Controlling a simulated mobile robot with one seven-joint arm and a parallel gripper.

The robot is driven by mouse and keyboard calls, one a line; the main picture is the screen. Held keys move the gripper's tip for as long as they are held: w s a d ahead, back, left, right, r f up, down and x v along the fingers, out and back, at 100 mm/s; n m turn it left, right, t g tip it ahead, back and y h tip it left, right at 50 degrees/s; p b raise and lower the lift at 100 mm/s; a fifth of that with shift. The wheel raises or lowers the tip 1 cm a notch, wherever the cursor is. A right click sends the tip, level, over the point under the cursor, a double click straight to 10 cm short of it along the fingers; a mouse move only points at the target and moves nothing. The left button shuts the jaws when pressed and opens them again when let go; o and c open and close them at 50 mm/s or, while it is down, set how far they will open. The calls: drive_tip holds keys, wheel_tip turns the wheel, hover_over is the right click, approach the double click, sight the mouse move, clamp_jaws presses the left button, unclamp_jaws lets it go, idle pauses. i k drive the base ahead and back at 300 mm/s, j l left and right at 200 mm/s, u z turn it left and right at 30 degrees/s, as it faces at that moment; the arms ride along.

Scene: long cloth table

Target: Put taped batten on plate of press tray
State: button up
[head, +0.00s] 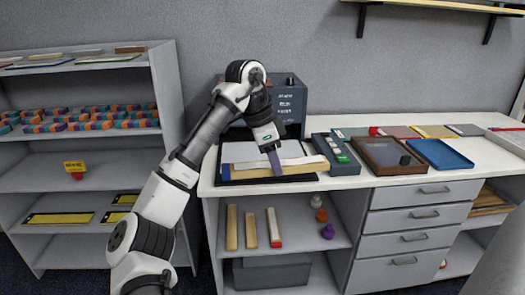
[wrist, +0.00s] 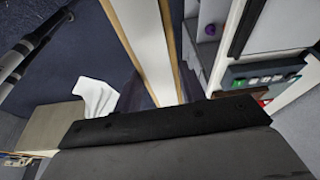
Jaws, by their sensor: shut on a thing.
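My gripper (head: 272,150) is over the press tray (head: 262,182), a black tray with a white plate (head: 290,150) in it. A long pale wooden batten (head: 305,164) lies across the tray's front, directly below my gripper, which is shut on it. In the wrist view a pale plank with wooden edges, apparently the batten (wrist: 145,45), runs up from the dark gripper body. A purplish strip (head: 274,162) shows where gripper and batten meet; I cannot tell if it is tape or a finger. Whether the batten touches the plate is unclear.
A dark box (head: 289,100) stands behind the press tray. To its right are a grey tray with green and white pieces (head: 337,150), a brown tray (head: 385,153) and a blue tray (head: 440,154). Several battens (head: 250,228) stand on the shelf below.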

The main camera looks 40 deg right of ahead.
sight(264, 156)
drive_tip(key=i+l, duration=1.05)
drive_tip(key=i, duration=0.1)
